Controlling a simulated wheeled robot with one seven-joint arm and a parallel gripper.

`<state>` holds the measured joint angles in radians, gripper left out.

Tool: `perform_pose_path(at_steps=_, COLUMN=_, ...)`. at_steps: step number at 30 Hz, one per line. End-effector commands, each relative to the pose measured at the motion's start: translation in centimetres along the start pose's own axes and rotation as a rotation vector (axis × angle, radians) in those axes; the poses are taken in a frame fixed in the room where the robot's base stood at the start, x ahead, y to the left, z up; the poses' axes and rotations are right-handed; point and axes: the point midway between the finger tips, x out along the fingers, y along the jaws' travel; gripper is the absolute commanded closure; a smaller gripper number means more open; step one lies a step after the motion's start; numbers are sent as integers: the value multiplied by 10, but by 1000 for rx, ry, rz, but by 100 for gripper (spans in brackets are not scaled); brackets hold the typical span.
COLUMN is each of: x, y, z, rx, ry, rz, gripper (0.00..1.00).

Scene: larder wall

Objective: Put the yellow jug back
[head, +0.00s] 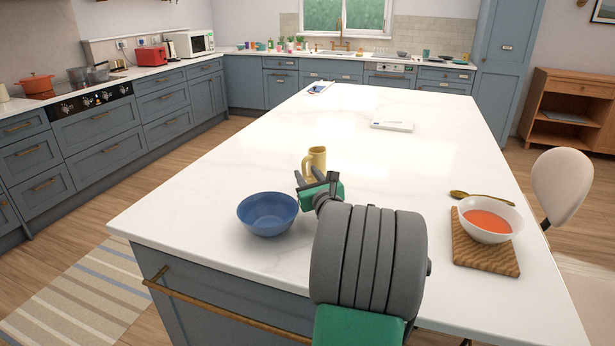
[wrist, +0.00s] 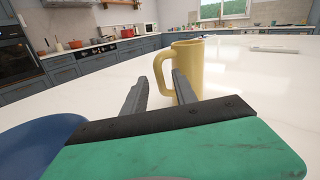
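The yellow jug (head: 316,160) stands upright on the white island top, just beyond my gripper (head: 316,182) in the head view. In the wrist view the yellow jug (wrist: 187,70) is ahead of the fingertips, with its handle on the left side. My gripper (wrist: 166,82) is open, its two fingers apart and pointing at the jug. The left finger lies left of the handle and the right finger overlaps the jug's lower front in the picture. I cannot tell whether either finger touches it. The jug's base is partly hidden in the head view.
A blue bowl (head: 268,214) sits close to the left of my gripper. A white bowl of orange soup (head: 488,219) stands on a wooden board (head: 484,256) at the right, by a gold spoon (head: 478,197). The island top (head: 260,140) beyond the jug is mostly clear.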

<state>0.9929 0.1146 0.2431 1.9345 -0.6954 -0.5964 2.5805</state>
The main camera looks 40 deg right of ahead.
Motion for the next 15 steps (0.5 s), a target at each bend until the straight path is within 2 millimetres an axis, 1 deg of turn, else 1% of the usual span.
perform_pose_path(at_steps=5, x=-36, y=-2, z=0, rx=0, ry=1, rz=-6, gripper=66)
perform_pose_path(at_steps=9, x=-73, y=-3, z=0, rx=1, ry=1, rz=-7, gripper=66)
perform_pose_path(at_steps=12, x=-96, y=-2, z=-1, rx=0, ry=2, rz=-6, gripper=66)
perform_pose_path(at_steps=15, x=-111, y=-2, z=-1, rx=0, ry=1, rz=-5, gripper=66)
